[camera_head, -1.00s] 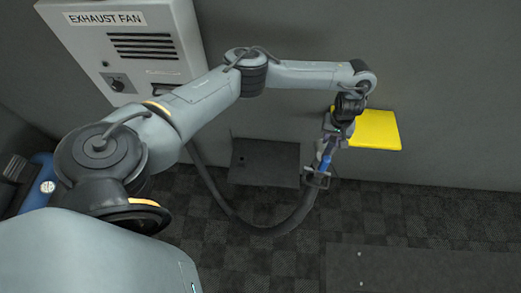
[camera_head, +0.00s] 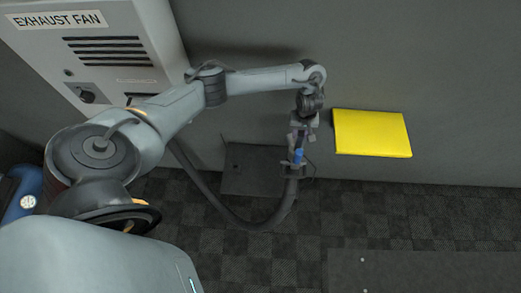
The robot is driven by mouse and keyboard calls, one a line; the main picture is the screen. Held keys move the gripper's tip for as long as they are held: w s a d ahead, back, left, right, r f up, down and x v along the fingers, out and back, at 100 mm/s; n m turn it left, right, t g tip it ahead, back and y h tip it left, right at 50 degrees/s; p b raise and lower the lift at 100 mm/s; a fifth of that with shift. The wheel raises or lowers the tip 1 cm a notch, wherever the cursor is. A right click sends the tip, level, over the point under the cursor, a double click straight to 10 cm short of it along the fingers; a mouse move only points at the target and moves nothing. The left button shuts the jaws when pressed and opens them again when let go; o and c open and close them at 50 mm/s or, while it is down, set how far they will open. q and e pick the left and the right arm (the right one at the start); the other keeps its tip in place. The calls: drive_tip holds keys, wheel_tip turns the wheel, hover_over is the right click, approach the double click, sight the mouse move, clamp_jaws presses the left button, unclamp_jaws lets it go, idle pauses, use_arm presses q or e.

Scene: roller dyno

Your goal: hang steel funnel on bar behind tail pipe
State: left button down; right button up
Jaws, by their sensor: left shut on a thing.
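My left gripper (camera_head: 296,164) hangs downward at the middle of the head view, in front of the grey wall and left of the yellow panel. It is shut on the upper end of a dark hose (camera_head: 244,221), close to a small blue part (camera_head: 299,156). The hose sags in a curve from near the cabinet and rises to the gripper. A steel funnel cannot be clearly made out; the hose end is small and partly hidden by the gripper. No tail pipe or bar can be made out. My right gripper is not in view.
A grey exhaust fan cabinet (camera_head: 100,48) is on the wall at upper left. A yellow panel (camera_head: 371,133) is at the wall. A dark plate (camera_head: 249,172) lies behind the hose. A dark flat slab (camera_head: 420,270) is at lower right. The checkered floor between is clear.

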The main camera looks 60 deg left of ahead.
sight(292, 147)
use_arm(q)
drive_tip(key=s+f, duration=0.1)
drive_tip(key=s+f+b, duration=0.1)
drive_tip(key=f, duration=0.1)
drive_tip(key=shift+f, duration=0.2)
drive_tip(key=s+a+f+b, duration=0.4)
drive_tip(key=a+f+b, duration=0.2)
drive_tip(key=a+f, duration=0.4)
drive_tip(key=shift+s+a+f+b, duration=0.35)
drive_tip(key=shift+f+b, duration=0.05)
drive_tip(key=shift+f, duration=0.3)
drive_tip(key=c, duration=0.8)
unclamp_jaws()
drive_tip(key=shift+f, duration=0.1)
drive_tip(key=shift+c, duration=0.2)
